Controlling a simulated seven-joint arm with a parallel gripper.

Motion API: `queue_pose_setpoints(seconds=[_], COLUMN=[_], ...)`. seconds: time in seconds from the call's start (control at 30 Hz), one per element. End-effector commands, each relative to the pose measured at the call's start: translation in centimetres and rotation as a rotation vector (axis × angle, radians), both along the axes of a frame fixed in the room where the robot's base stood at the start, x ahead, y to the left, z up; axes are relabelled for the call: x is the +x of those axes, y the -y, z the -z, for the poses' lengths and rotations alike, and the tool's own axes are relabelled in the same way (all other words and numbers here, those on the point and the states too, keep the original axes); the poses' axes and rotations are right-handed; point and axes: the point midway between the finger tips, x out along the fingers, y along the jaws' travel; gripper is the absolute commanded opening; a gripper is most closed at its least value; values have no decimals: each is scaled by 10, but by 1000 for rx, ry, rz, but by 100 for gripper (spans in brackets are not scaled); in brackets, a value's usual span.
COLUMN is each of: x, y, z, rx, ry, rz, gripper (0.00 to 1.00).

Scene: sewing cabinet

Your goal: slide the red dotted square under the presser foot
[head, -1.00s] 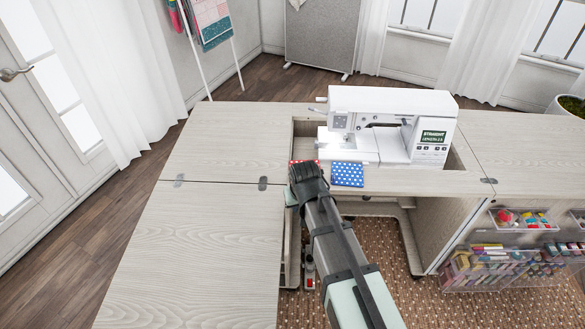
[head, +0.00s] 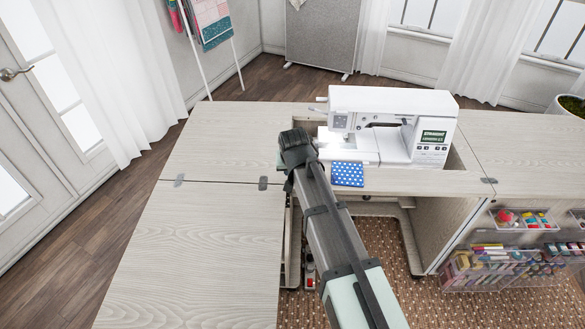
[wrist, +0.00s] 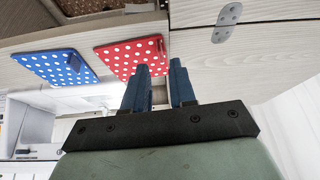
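The red dotted square (wrist: 128,56) lies flat on the pale wooden surface in the wrist view, with a small red raised piece near one edge. In the head view it is hidden behind my arm. My gripper (wrist: 160,76) has its two blue fingers apart with nothing between them; the fingertips appear close to the red square's edge, and contact cannot be told. In the head view my gripper (head: 297,145) is left of the sewing machine (head: 390,125), over the cabinet's opening edge. The presser foot (head: 341,137) area is lit and too small to see clearly.
A blue dotted square (head: 347,174) lies right of my gripper in front of the machine; it also shows in the wrist view (wrist: 60,66). The cabinet top (head: 225,145) is clear at the left. Clear bins of supplies (head: 480,268) hang at the lower right.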

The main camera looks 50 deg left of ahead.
Motion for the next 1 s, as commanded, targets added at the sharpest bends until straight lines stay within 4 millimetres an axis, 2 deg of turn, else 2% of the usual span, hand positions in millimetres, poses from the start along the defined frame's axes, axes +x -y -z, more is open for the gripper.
queue_pose_setpoints(seconds=[0.7, 1.0], x=[12, 14], y=[-14, -16], z=[36, 44], rx=[0, 0], ry=[0, 0], rz=[-1, -1], gripper=[26, 26])
